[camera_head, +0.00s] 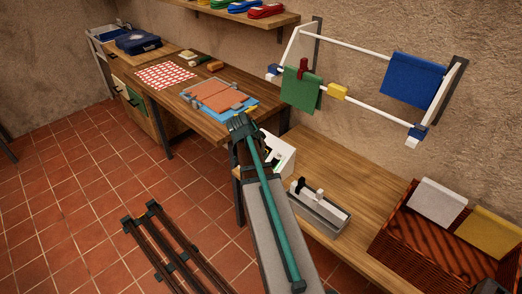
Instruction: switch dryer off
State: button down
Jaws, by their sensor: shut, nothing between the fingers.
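A wall drying rack (345,51) with white rails hangs on the right wall. A green cloth (302,90) and a blue cloth (413,79) hang on it, and a yellow block (338,92) and a red peg sit on its lower rail. A white box (281,154) with a small green mark stands on the lower bench, partly hidden behind my arm. I cannot tell which of these carries the dryer's switch. My gripper (240,123) is at the far end of my arm, by the near edge of the worktable. It is shut and holds nothing.
The worktable (207,72) bears a blue mat with reddish-brown pieces and a red-checked cloth. The lower bench (350,178) bears a grey tray (319,213) with black and white parts and a wicker basket (395,235) with folded cloths. The tiled floor at left is mostly clear.

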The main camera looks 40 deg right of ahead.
aim_at(273, 165)
jog(key=p+x, duration=0.2)
jog(key=x, duration=0.7)
jog(key=shift+f, duration=0.15)
